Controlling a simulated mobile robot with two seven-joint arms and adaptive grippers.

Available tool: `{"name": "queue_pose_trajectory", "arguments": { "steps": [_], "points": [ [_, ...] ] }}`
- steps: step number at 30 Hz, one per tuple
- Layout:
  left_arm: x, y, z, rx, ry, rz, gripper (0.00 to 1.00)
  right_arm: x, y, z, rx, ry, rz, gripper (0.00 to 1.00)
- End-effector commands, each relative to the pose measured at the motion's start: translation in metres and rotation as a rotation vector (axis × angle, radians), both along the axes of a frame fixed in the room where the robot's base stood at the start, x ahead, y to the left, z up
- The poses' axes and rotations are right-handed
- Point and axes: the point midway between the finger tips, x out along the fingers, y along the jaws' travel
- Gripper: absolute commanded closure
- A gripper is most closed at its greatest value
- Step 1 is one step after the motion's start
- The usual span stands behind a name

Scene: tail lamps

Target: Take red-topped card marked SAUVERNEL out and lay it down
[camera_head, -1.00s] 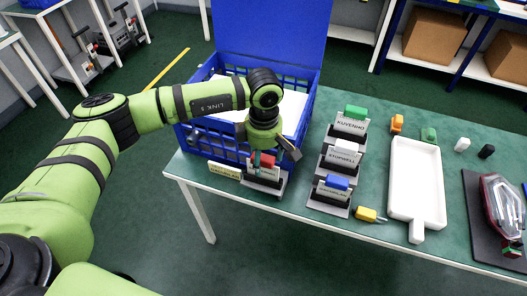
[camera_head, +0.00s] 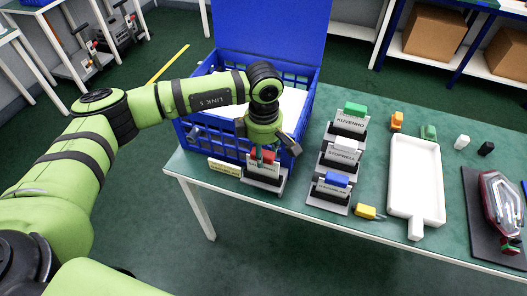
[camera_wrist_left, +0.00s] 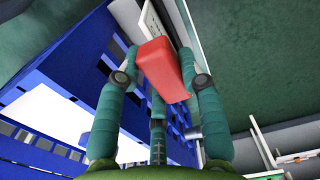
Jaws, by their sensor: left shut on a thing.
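The red-topped card (camera_head: 268,157) is at the small grey holder (camera_head: 262,184) near the table's front edge, before the blue crate. Its print is too small to read. My left gripper (camera_head: 267,150) is over it, pointing down, with fingers around the red top. In the left wrist view the red top (camera_wrist_left: 163,68) sits between the teal fingers of my left gripper (camera_wrist_left: 162,78), and a pale card edge shows beyond it. I cannot tell whether the card's lower edge is still in the holder. My right gripper is not in view.
The blue crate (camera_head: 222,146) with raised lid stands right behind. To the right are holders with green (camera_head: 355,109), white and blue-topped cards (camera_head: 337,180), a white tray (camera_head: 415,170), and a yellow block (camera_head: 366,212). A yellow label (camera_head: 224,168) lies left of the holder.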

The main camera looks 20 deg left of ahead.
Motion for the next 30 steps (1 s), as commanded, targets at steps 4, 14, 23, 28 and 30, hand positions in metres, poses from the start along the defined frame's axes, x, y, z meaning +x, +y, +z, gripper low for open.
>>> {"name": "queue_pose_trajectory", "arguments": {
  "steps": [4, 14, 23, 28, 30],
  "points": [
    [0.001, 0.000, 0.006, -0.001, -0.002, 0.000, 1.00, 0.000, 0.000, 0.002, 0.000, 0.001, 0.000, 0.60],
    [0.001, 0.000, 0.016, 0.000, -0.002, 0.001, 1.00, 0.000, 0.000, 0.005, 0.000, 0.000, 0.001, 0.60],
    [0.000, 0.000, 0.022, 0.000, -0.001, 0.001, 1.00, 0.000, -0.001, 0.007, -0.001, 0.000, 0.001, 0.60],
    [0.000, 0.000, 0.022, 0.000, -0.001, 0.001, 1.00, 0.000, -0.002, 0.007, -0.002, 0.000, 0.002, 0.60],
    [0.000, 0.000, 0.022, 0.000, -0.001, 0.001, 1.00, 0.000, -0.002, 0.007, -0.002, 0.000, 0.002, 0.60]
  ]
}}
